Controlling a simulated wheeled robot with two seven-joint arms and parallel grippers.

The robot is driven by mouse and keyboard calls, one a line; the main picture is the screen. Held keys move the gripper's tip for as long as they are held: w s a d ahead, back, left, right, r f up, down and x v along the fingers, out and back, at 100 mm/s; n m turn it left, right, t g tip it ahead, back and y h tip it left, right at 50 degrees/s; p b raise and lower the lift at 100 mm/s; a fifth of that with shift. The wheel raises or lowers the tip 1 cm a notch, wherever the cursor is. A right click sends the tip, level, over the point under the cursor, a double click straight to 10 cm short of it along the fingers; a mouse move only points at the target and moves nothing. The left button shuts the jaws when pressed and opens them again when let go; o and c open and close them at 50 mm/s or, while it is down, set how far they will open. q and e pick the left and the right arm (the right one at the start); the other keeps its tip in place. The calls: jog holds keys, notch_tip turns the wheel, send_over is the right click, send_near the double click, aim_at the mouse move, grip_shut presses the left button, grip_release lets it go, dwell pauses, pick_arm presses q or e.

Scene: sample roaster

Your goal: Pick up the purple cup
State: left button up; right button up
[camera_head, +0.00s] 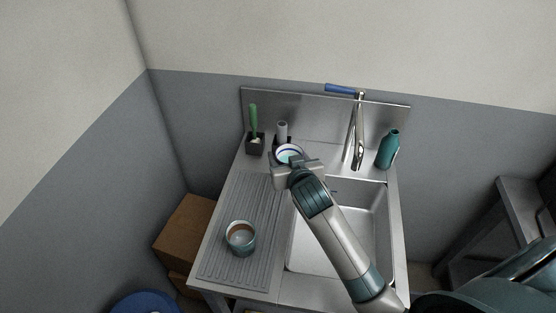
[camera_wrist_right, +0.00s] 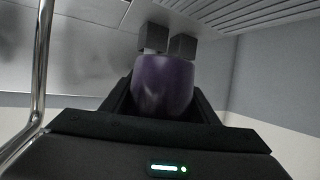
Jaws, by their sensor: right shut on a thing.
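The purple cup (camera_wrist_right: 163,84) sits between the black fingers of my right gripper (camera_wrist_right: 162,98) in the right wrist view. In the head view the cup (camera_head: 289,153) shows a pale bluish inside and a dark rim, at the back of the sink unit, just beyond my right gripper (camera_head: 291,163). The right gripper is shut on the cup. The cup's lower part is hidden by the gripper, and I cannot tell whether it touches the counter. My left gripper is not in view.
A teal cup with a brown inside (camera_head: 241,238) stands on the ribbed drainboard (camera_head: 220,260). A dark holder with a green brush (camera_head: 254,130), a grey upright item (camera_head: 282,130), a tap (camera_head: 358,140) and a teal bottle (camera_head: 389,150) line the back. The sink basin (camera_head: 365,220) is empty.

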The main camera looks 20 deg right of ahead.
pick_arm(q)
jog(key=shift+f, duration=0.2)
pick_arm(e)
jog(key=shift+s+d+r, duration=0.45)
jog(key=shift+d+r, duration=0.1)
jog(key=shift+d, duration=0.2)
dwell(0.5)
